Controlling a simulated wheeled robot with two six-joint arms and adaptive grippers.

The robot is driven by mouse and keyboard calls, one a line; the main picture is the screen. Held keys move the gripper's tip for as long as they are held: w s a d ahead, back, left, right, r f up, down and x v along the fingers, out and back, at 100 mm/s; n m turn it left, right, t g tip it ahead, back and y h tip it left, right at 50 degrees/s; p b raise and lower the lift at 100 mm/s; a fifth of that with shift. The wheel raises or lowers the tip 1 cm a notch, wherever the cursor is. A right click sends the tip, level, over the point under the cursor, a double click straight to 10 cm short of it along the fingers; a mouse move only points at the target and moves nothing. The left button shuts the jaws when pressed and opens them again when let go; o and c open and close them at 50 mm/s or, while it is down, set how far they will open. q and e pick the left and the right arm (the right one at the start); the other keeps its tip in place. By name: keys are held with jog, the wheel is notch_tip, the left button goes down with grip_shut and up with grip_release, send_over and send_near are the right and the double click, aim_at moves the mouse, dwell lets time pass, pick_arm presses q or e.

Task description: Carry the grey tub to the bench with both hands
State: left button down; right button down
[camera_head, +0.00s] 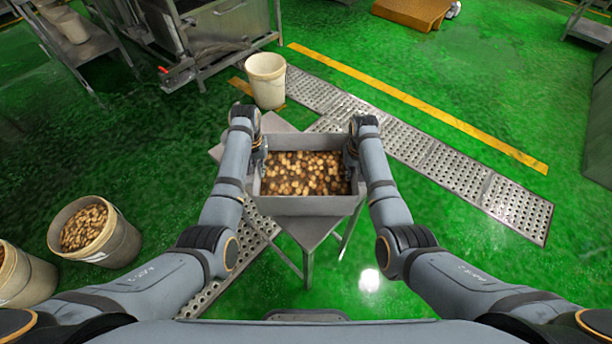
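The grey tub (308,206) is in the middle of the head view, full of small brown and tan pieces (302,173). It is over or on a small grey metal stand (311,232) with thin legs; I cannot tell whether it touches the top. My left gripper (259,160) is at the tub's left wall and my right gripper (350,158) is at its right wall. The fingers are small and partly hidden by my wrists, so I cannot tell whether they are closed on the walls. No separate bench can be made out for certain.
A white bucket (267,82) stands behind the tub. Buckets of brown pieces (112,243) stand at the left. Metal machinery (226,28) is at the back left. A perforated drain strip (440,160) crosses the green floor (480,90), which is mostly clear at the right.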

dwell(0.5)
